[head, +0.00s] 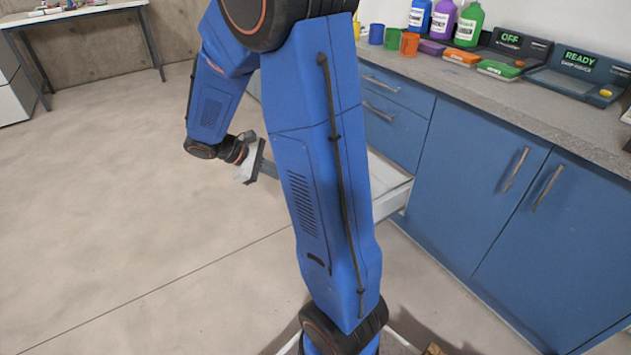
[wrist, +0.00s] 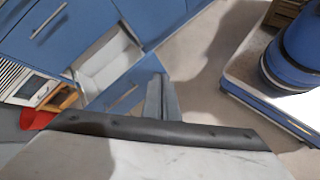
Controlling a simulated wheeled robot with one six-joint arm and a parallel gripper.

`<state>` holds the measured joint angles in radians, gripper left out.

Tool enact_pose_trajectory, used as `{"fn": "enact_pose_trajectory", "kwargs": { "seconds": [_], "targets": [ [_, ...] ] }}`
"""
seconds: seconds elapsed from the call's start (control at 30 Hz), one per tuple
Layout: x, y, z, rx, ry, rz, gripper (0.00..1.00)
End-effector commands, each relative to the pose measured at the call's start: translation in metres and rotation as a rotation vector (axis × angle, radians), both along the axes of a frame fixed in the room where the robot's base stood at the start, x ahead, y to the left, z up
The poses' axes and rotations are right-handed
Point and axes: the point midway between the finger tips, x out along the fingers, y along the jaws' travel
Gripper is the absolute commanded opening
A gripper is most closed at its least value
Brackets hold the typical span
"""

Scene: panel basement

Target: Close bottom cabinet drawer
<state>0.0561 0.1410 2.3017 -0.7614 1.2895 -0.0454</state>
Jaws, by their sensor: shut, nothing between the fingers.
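The bottom cabinet drawer (head: 392,188) stands pulled out in the head view, its white inside and side wall showing to the right of my arm. My arm hides its front there. In the wrist view the open drawer (wrist: 100,62) shows its white inside and its blue front with a handle. My gripper (wrist: 159,82) is shut and empty, its fingers overlapping the right part of the drawer front in the wrist view. I cannot tell whether they touch it. In the head view my gripper (head: 272,170) points toward the drawer, its tips hidden behind my arm.
Shut blue drawers (head: 395,85) and cabinet doors (head: 480,180) line the right under a grey counter (head: 540,105) with bottles, cups and devices. A table (head: 75,15) stands far left. The floor (head: 120,200) at left is clear. A red object (wrist: 37,118) shows in the wrist view.

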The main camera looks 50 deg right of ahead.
Motion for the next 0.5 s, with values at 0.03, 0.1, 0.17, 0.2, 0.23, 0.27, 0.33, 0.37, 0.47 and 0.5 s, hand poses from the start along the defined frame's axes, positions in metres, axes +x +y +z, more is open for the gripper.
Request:
{"fn": "enact_pose_trajectory", "kwargs": {
  "seconds": [0.03, 0.1, 0.17, 0.2, 0.23, 0.27, 0.33, 0.37, 0.47, 0.5],
  "targets": [
    [0.007, -0.007, -0.008, -0.020, 0.041, 0.013, 0.00],
    [0.017, -0.016, -0.018, -0.051, 0.092, 0.036, 0.00],
    [0.025, -0.024, -0.026, -0.077, 0.137, 0.056, 0.00],
    [0.031, -0.029, -0.032, -0.093, 0.166, 0.070, 0.00],
    [0.035, -0.033, -0.036, -0.105, 0.186, 0.080, 0.00],
    [0.039, -0.037, -0.041, -0.118, 0.209, 0.091, 0.00],
    [0.048, -0.045, -0.052, -0.146, 0.258, 0.117, 0.00],
    [0.053, -0.049, -0.057, -0.159, 0.279, 0.129, 0.00],
    [0.066, -0.060, -0.075, -0.197, 0.350, 0.167, 0.00],
    [0.072, -0.065, -0.083, -0.212, 0.377, 0.183, 0.00]
  ]
}}
